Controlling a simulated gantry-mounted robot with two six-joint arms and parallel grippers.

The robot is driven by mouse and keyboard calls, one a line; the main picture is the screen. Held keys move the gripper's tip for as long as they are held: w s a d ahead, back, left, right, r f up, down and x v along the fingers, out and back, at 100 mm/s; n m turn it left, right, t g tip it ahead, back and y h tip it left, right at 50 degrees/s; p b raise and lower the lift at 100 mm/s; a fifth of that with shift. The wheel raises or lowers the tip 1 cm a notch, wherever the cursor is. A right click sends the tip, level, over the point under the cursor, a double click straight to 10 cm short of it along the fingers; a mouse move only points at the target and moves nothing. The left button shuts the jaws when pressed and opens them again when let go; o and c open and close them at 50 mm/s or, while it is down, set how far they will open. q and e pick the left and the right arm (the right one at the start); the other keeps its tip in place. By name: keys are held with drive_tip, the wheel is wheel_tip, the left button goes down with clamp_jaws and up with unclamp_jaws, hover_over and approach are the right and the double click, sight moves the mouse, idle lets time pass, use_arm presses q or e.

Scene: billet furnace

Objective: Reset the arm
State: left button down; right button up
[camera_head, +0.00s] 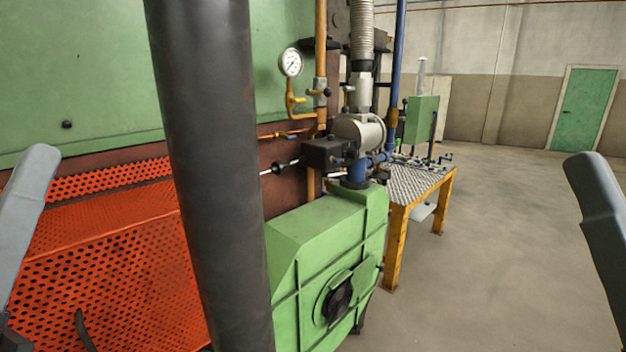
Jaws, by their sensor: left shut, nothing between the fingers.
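My left arm comes in at the left edge as a grey link. A dark curved part of my left gripper (84,328) shows low at the bottom left, in front of the orange perforated guard (125,255). The gripper is shut with nothing held, and most of it is cut off by the frame. My right arm shows only as a grey link at the right edge. My right gripper is out of the picture.
A thick dark vertical pipe (215,180) stands close in front. Right of it are a green blower housing (325,245), a pressure gauge (290,62) and pipework. A yellow-legged checker-plate table (420,178) stands behind. The concrete floor (500,250) at the right is clear.

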use_arm(q)
wheel_tip(320, 180, up, 38)
drive_tip(key=s+m+h+p, duration=0.15)
drive_tip(key=m+p, duration=0.35)
drive_tip(key=p, duration=3.3)
wheel_tip(320, 180, down, 61)
drive_tip(key=b, duration=6)
drive_tip(key=shift+s+d+r+b, duration=0.15)
drive_tip(key=shift+s+b, duration=0.1)
drive_tip(key=shift+b, duration=0.15)
drive_tip(key=shift+y, duration=0.25)
